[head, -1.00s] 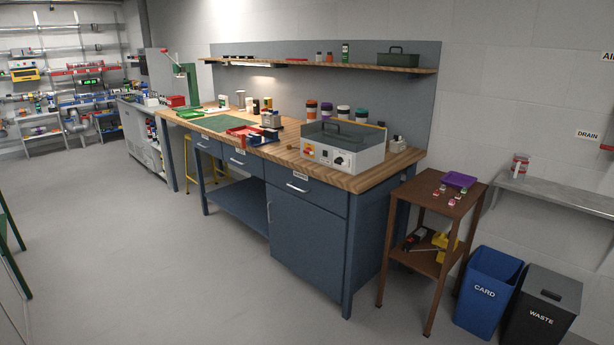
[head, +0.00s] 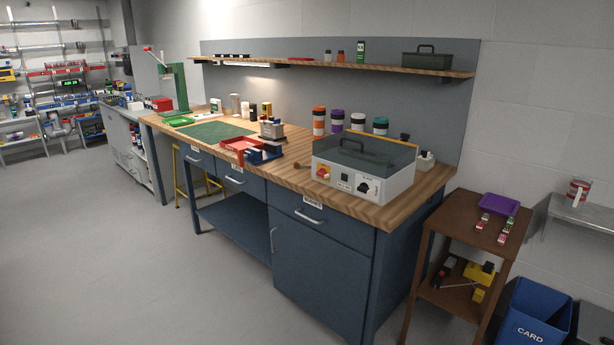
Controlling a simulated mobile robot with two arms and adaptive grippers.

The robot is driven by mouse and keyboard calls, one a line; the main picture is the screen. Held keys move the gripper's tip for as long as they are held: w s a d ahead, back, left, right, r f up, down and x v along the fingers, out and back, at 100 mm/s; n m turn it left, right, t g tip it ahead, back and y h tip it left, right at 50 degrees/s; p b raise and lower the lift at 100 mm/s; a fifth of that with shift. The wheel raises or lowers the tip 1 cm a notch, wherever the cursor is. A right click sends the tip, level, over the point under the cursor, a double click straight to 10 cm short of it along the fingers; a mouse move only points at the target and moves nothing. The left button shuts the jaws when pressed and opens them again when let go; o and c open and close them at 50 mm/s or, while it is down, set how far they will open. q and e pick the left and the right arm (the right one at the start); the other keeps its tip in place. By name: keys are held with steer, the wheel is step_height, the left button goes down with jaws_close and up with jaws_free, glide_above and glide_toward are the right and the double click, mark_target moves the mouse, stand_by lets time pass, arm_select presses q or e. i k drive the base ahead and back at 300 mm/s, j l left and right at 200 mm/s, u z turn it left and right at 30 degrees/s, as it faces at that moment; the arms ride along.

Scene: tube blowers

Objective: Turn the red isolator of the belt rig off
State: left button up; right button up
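The belt rig (head: 364,169) appears to be the grey box with a clear cover and dark handle on the right part of the wooden bench. Its front panel carries a red isolator knob (head: 323,172) on a yellow plate at the left, a small dark display or switch (head: 344,178) in the middle and a black knob (head: 364,187) at the right. The isolator's exact position is too small to tell. Neither of my grippers is in view.
The workbench (head: 325,238) has blue drawers and a cupboard below. A brown side table (head: 464,216) and a blue card bin (head: 530,318) stand to its right. A red tray (head: 242,145) and several jars sit on the bench. The grey floor (head: 120,260) in front is clear.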

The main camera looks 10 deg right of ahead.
mark_target(322, 173)
steer(key=i+j+z, duration=0.75)
steer(key=i+j, duration=0.2)
steer(key=j, duration=0.1)
